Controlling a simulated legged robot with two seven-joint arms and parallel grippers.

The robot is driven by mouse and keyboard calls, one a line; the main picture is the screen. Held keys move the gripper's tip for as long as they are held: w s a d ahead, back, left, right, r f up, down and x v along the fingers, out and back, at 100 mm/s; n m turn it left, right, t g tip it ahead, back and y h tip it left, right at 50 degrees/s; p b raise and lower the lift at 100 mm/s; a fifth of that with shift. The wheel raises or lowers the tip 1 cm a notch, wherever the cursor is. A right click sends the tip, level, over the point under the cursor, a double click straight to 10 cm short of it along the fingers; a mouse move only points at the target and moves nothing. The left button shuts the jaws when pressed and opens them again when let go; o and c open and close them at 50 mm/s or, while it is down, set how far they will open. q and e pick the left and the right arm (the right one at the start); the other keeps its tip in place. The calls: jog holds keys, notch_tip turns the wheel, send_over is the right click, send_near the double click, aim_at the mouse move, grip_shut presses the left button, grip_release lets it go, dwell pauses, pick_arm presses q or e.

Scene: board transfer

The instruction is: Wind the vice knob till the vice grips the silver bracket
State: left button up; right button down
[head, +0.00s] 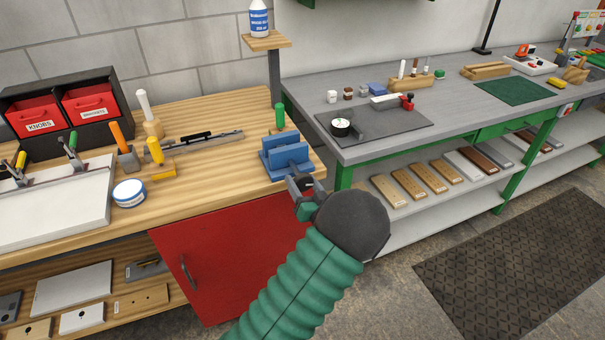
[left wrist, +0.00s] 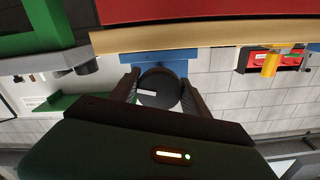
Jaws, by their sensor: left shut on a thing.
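The blue vice (head: 287,158) stands at the right front corner of the wooden bench. Its blue body also shows in the left wrist view (left wrist: 155,57), upside down. My left gripper (head: 305,190) is at the vice's front, just off the bench edge. In the left wrist view its two fingers are shut on the sides of the round dark vice knob (left wrist: 160,88), which carries a white mark. I cannot make out the silver bracket in either view, nor whether the jaws touch anything. My right gripper is in neither view.
A green-handled tool (head: 280,117) stands close behind the vice. A post with a small shelf and bottle (head: 259,18) rises behind it. The grey bench (head: 350,80) is to the right.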

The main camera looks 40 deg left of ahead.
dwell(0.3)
pick_arm(q)
jog(key=o, duration=1.3)
jog(key=shift+w, duration=0.1)
jog(key=shift+o, duration=0.2)
jog(key=v, duration=1.7)
jog(key=shift+p, duration=0.3)
jog(key=shift+w+f, duration=0.1)
jog(key=shift+w, duration=0.05)
